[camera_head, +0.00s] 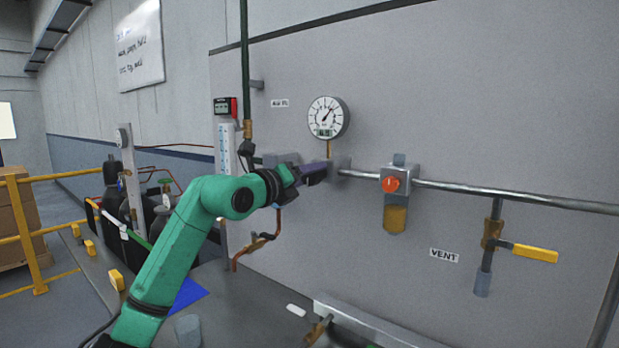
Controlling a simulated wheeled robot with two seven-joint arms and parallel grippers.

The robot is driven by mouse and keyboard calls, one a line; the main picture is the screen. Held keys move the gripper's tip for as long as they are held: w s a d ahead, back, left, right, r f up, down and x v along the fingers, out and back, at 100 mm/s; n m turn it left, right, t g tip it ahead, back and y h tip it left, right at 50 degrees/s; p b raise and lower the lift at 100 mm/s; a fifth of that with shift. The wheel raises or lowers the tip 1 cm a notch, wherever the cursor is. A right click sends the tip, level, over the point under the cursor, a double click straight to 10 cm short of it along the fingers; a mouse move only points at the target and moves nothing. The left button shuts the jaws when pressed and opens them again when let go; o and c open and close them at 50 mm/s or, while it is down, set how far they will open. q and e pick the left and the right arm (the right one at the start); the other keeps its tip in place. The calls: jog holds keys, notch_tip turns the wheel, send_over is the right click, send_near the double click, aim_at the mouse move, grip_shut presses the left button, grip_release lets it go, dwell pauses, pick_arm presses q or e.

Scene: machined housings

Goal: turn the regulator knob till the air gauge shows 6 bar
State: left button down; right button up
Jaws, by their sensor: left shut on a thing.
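The round white air gauge (327,117) is on the grey panel at upper middle. Its dark needle points up and to the right; the figures are too small to read. A small green display sits low on its face. A thin brass stem runs down from it to the pipe fitting (342,166). My left gripper (321,173) is at this fitting, just below the gauge, shut on what appears to be the regulator knob. The fingers hide nearly all of the knob. My right gripper is not in view.
Right of the gripper, a filter unit with a red-orange knob (390,184) and an amber bowl (396,218) hangs on the pipe (500,194). A yellow-handled valve (535,253) is further right, near the VENT label (444,255). A green vertical pipe (245,80) stands left.

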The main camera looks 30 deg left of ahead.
pick_arm(q)
jog(key=shift+n, duration=0.4)
jog(key=shift+c, duration=1.1)
grip_release()
jog(key=shift+s+a+f+b, duration=0.1)
jog(key=shift+s+f+b, duration=0.05)
jog(key=shift+s+b, duration=0.25)
jog(key=s+a+b, duration=0.1)
jog(key=s+b, duration=0.5)
jog(key=s, duration=0.7)
jog(key=shift+s+a+b, duration=0.3)
jog(key=shift+a+b, duration=0.05)
jog(key=shift+a, duration=0.05)
jog(key=shift+r, duration=0.2)
